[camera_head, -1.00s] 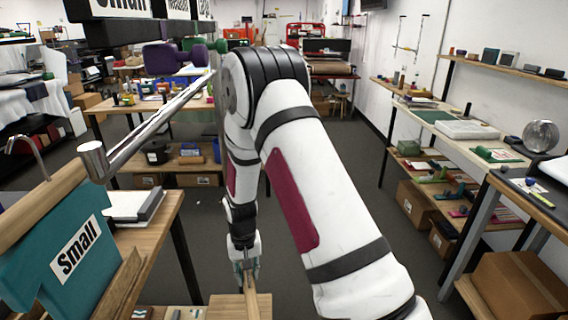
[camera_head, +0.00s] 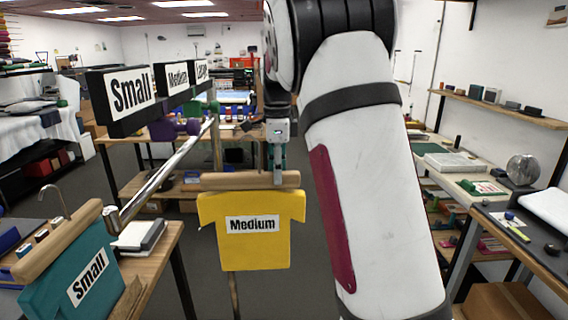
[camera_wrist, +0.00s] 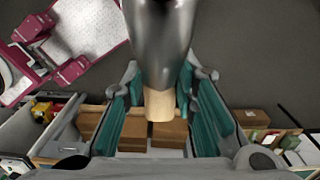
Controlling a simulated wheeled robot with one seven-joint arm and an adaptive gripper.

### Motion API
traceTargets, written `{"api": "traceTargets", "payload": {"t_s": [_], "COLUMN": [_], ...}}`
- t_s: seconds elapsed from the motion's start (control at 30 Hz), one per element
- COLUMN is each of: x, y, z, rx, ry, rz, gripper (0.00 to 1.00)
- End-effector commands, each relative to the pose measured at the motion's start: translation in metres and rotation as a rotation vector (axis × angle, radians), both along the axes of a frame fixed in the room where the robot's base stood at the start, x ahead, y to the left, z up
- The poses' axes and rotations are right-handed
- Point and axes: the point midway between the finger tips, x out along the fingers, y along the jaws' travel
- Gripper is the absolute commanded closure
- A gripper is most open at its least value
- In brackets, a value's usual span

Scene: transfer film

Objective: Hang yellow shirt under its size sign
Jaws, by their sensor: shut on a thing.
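The yellow shirt (camera_head: 252,247), labelled Medium, hangs upright from a wooden hanger (camera_head: 225,181). My gripper (camera_head: 278,172) is shut on the hanger, to the right of its middle in the head view. In the wrist view my gripper's teal fingers (camera_wrist: 160,105) flank a wooden piece below a large shiny metal part; the shirt is not visible there. The metal rail (camera_head: 165,174) is left of the hanger and apart from it in the picture. Above the rail are the Small sign (camera_head: 131,91), Medium sign (camera_head: 178,76) and partly covered Large sign (camera_head: 202,71).
A purple divider (camera_head: 164,131) and a green divider (camera_head: 205,108) sit along the rail. A teal shirt (camera_head: 72,278) labelled Small is at the lower left on its own hanger. Shelves with several items line the right wall. The floor between is open.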

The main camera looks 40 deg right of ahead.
Motion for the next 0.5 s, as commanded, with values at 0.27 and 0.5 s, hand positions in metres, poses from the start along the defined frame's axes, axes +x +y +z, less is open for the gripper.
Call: {"api": "traceTargets", "payload": {"t_s": [0.27,0.5], "x": [-0.001,0.008], "y": [0.003,0.017], "z": [0.012,0.011], "rx": [0.000,0.000], "ry": [0.000,0.000], "rz": [-0.044,-0.041], "gripper": [1.00,1.00]}}
